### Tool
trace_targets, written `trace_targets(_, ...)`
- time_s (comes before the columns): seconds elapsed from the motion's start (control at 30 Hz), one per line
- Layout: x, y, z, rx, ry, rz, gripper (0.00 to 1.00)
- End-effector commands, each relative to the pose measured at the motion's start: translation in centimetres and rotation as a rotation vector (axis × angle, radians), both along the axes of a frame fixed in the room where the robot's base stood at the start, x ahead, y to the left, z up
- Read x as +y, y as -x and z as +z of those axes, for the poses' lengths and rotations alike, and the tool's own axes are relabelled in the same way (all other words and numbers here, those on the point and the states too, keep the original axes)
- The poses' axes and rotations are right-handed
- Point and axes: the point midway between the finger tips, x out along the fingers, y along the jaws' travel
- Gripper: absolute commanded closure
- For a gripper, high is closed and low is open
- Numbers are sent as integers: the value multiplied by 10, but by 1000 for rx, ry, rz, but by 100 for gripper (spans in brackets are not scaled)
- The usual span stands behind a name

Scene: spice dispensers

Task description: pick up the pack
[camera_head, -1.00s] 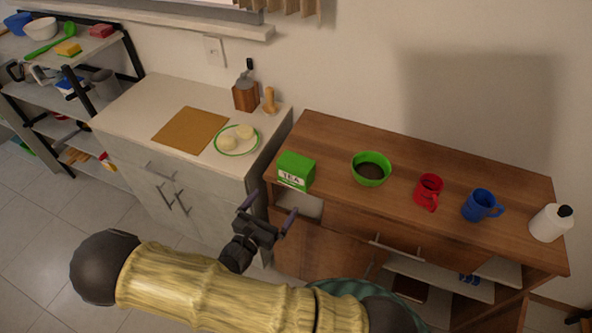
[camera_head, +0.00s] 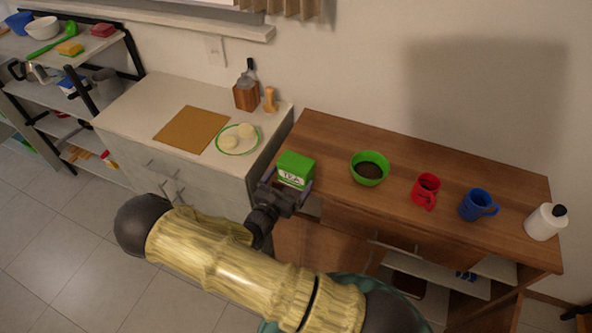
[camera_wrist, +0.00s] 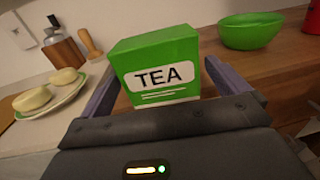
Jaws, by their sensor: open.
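The pack is a green tea box (camera_head: 296,168) with a white label reading TEA, standing upright at the left front corner of the brown wooden cabinet. In the wrist view the tea box (camera_wrist: 158,66) stands straight ahead, its label facing me. My gripper (camera_head: 288,190) is at the front of the box, with its jaws open. In the wrist view my gripper's two fingers (camera_wrist: 163,88) reach along the left and right sides of the box. I cannot tell whether either finger touches it.
A plate with pale round items (camera_head: 238,139) lies on the white counter to the left.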

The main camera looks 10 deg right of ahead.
Motion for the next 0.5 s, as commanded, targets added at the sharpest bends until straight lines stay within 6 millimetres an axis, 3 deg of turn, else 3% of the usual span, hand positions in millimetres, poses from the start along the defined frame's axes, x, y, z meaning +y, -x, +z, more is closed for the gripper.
trace_targets(0.3,-27,-33,4,-1,1,-1,0)
trace_targets(0.5,-30,-36,3,-1,1,0,0)
